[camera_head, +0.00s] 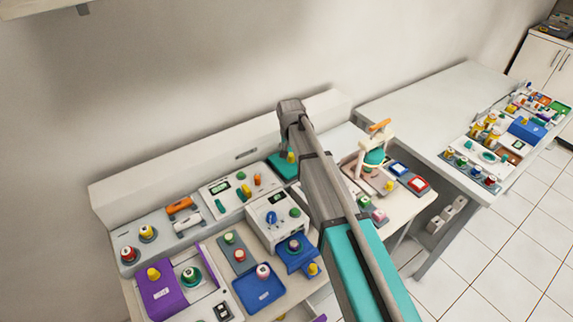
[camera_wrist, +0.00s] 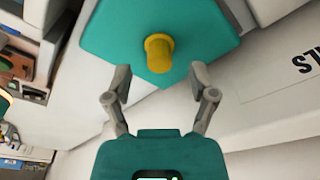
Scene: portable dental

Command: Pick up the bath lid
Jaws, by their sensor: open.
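A teal lid-like plate with a yellow knob (camera_wrist: 159,53) fills the top of the wrist view; I take it for the bath lid (camera_wrist: 115,35). In the head view the teal plate (camera_head: 280,167) lies at the back of the left bench, partly hidden behind my arm. My gripper (camera_wrist: 160,77) is open and empty, one finger on each side of the knob's line. The knob shows just past the fingertips, and I see no contact. My gripper itself is hidden in the head view.
A grey-white device with a display (camera_head: 228,191) and a white box with a blue dial (camera_head: 276,217) stand left of my arm. A stand with an orange handle (camera_head: 374,148) is on the right. A wall rises behind the bench.

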